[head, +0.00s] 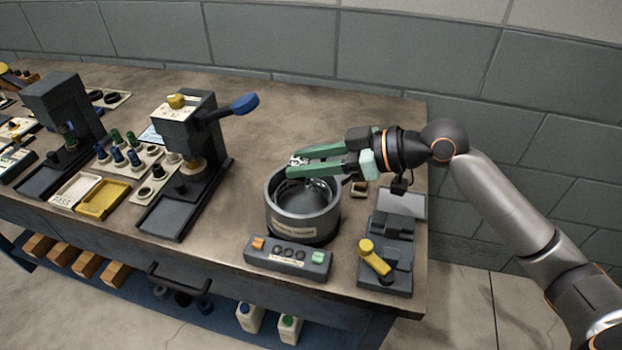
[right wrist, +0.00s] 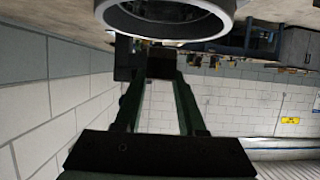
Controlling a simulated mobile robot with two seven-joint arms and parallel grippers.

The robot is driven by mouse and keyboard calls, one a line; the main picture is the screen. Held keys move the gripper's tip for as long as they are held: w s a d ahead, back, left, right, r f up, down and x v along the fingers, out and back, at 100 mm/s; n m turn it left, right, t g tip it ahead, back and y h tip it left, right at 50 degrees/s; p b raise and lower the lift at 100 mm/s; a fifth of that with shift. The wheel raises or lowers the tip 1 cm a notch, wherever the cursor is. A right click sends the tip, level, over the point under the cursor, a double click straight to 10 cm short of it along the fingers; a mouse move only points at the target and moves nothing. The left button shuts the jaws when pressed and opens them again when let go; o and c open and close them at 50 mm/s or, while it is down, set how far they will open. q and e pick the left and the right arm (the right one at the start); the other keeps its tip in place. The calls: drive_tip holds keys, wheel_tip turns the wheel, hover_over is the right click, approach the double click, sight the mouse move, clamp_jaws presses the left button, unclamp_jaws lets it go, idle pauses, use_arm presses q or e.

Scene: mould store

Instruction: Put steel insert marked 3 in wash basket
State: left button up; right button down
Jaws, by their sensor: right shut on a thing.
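My right gripper (head: 294,166) has long green fingers and reaches in from the right over a round grey bowl (head: 304,226). It is shut on a small metallic piece (head: 299,160) at the fingertips, above the bowl's rim. In the right wrist view the piece is a dark block (right wrist: 160,62) between the fingertips, with the round rim (right wrist: 165,28) close by. No mark 3 can be read on it. The bowl has a pale label, too small to read, and a shiny inside partly hidden by the fingers. I cannot tell whether it is the wash basket. My left gripper is out of view.
A control box (head: 288,258) with buttons stands in front of the bowl. A dark fixture with a yellow lever (head: 374,257) is to its right. A press with a blue handle (head: 240,104) stands left, beside yellow and white trays. The bench (head: 285,115) behind the bowl is clear.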

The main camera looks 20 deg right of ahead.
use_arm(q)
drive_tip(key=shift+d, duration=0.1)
use_arm(e)
drive_tip(key=shift+s+d+f, duration=0.1)
drive_tip(key=shift+d+f, duration=0.1)
drive_tip(key=shift+f, duration=0.75)
drive_tip(key=shift+d+f, duration=0.15)
drive_tip(key=shift+f, duration=0.75)
drive_tip(key=shift+f+b, duration=0.5)
drive_tip(key=shift+f, duration=0.15)
drive_tip(key=c, duration=0.5)
unclamp_jaws()
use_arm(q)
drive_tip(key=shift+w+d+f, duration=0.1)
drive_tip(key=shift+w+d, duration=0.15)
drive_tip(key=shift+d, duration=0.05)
